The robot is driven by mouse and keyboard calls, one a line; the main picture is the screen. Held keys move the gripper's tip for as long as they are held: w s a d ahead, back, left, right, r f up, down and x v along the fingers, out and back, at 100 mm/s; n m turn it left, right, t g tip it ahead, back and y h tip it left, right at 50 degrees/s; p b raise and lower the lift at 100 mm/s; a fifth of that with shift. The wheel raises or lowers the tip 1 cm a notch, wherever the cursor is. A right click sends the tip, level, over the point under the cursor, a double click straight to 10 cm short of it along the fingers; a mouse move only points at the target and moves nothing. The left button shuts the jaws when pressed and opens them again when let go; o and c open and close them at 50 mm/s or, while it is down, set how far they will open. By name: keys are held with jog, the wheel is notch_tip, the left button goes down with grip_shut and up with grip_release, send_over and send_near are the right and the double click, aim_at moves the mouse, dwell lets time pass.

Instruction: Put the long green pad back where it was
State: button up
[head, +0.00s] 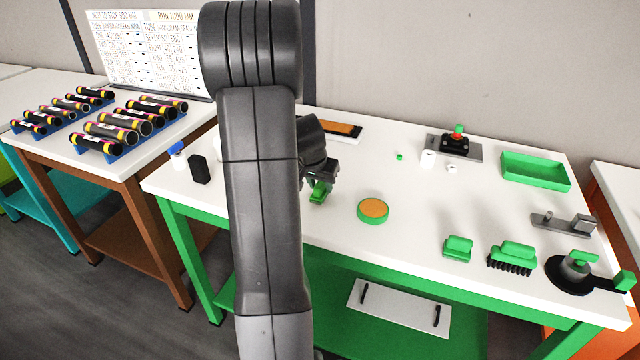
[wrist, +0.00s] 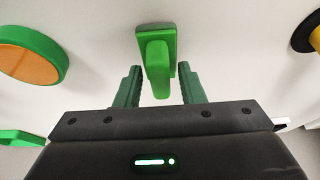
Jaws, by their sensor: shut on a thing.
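My gripper (head: 322,183) is over the white table, left of the round green pad with an orange top. In the wrist view, its two green fingers stand on either side of a green piece (wrist: 160,70). This piece has a flat base and a narrower raised grip, and my gripper is shut on it. In the head view the green piece (head: 319,192) shows only partly below the fingers. I take it for the long green pad, but its full length is hidden. I cannot tell whether it touches the table.
The round pad (head: 373,209) is close on the right. A green block (head: 458,247), green-handled brush (head: 513,254) and green tray (head: 536,171) stand further right. A black box (head: 199,169) stands left. A dark tray with an orange inside (head: 343,130) lies behind. The table's front middle is clear.

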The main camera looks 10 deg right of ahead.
jog(key=shift+f, duration=0.2)
jog(key=o, duration=0.9)
jog(key=shift+r, duration=0.1)
jog(key=shift+r, duration=0.2)
jog(key=v, duration=1.2)
jog(key=shift+f, duration=0.1)
